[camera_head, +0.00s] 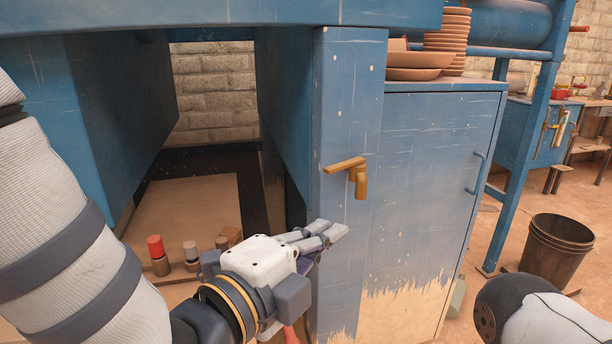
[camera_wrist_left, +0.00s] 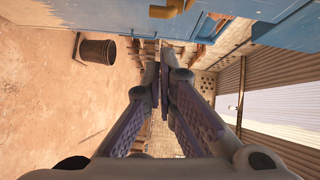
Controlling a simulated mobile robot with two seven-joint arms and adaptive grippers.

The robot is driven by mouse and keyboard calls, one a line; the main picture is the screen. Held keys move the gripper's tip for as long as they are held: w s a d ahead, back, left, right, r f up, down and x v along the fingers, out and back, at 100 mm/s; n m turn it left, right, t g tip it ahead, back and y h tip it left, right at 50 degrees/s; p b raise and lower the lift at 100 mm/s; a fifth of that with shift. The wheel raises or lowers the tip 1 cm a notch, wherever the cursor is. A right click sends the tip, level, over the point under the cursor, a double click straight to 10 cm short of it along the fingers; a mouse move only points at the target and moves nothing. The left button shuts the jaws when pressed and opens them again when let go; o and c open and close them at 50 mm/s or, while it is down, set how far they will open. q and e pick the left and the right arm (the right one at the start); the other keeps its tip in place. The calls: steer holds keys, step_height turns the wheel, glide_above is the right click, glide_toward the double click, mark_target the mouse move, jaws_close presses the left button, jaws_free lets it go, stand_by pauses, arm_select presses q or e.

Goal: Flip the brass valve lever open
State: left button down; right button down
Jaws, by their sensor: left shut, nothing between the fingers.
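The brass valve lever (camera_head: 347,166) is mounted on the blue post (camera_head: 345,240) of the press. Its handle points left, roughly level, with a short stub hanging down at its right end. In the left wrist view, part of the brass lever (camera_wrist_left: 172,9) shows at the top edge. My left gripper (camera_head: 338,231) is just below the lever, in front of the post, with a visible gap between them. Its fingers are shut and hold nothing; they also show closed in the left wrist view (camera_wrist_left: 163,75). My right gripper is out of view.
A blue cabinet (camera_head: 430,190) stands right of the post, with stacked clay dishes (camera_head: 446,40) on top. A brown bucket (camera_head: 556,250) stands on the floor at right. Small bottles (camera_head: 157,255) are in the open bay at left. The space before the lever is clear.

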mark_target(345, 165)
arm_select(q)
steer(key=w+d+r, duration=0.1)
steer(key=w+d, duration=0.1)
steer(key=w, duration=0.3)
steer(key=w+d+r+m, duration=0.1)
steer(key=w+d, duration=0.1)
steer(key=w, duration=0.3)
steer(key=shift+w+d+r+t+h+b, duration=0.3)
steer(key=shift+w+d+r+b, duration=0.05)
steer(key=shift+b, duration=0.1)
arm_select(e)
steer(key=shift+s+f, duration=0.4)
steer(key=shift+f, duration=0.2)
